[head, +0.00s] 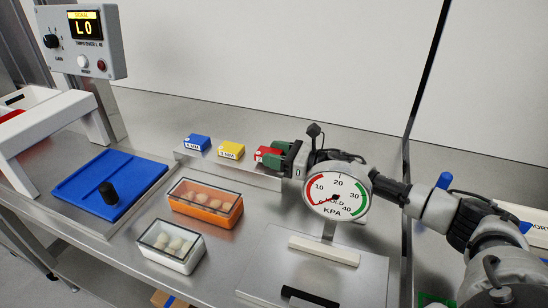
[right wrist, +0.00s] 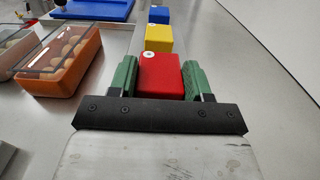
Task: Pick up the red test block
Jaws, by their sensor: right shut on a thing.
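The red test block (right wrist: 160,75) sits between the two green fingers of my right gripper (right wrist: 161,80) in the right wrist view. The fingers are shut on it. In the head view the red block (head: 266,153) is at the right end of a row, partly covered by my right gripper (head: 275,158). I cannot tell whether it still touches the surface. A yellow block (head: 231,150) and a blue block (head: 197,142) stand to its left, apart from it. My left gripper is not in view.
A pressure gauge (head: 337,191) on a stand is close to my right arm. A blue board (head: 105,190) lies at left, below a control box (head: 90,42).

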